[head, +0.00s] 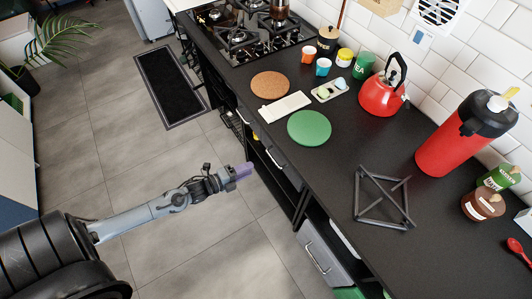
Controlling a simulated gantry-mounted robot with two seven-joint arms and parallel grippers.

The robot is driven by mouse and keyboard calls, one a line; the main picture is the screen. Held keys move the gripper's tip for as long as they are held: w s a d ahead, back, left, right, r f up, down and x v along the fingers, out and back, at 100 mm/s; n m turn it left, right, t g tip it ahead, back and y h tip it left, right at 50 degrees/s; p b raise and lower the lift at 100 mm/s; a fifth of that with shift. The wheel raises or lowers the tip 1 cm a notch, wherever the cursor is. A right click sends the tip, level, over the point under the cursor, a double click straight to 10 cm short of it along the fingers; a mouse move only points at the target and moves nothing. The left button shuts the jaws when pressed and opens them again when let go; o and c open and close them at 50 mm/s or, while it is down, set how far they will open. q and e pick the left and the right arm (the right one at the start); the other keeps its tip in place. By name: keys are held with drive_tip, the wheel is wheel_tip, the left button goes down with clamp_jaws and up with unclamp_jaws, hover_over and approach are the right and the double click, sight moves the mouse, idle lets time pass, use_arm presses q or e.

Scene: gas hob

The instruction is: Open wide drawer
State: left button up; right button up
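Drawer fronts with pale bar handles run under the black counter's edge. One drawer front (284,165) has a handle (275,159) at its upper edge, beside the green round mat. A grey front (325,255) with a curved handle (318,258) is lower in the picture. I cannot tell for certain which is the wide drawer, and no drawer stands clearly out. My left gripper (243,171) has purplish fingertips and is over the floor, left of the drawer fronts and apart from the handles. Its finger gap cannot be made out. My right gripper is not in view.
The counter (300,175) holds a green round mat (309,128), a cork mat (270,85), a red kettle (380,97), a red flask (455,140) and a black metal stand (382,198). A gas hob (245,35) is at the back.

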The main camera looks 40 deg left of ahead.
sight(272, 159)
use_arm(q)
drive_tip(key=b+x, duration=0.2)
drive_tip(key=x, duration=0.8)
drive_tip(key=shift+w, duration=0.3)
drive_tip(key=shift+d, duration=0.1)
drive_tip(key=shift+c, duration=0.3)
clamp_jaws()
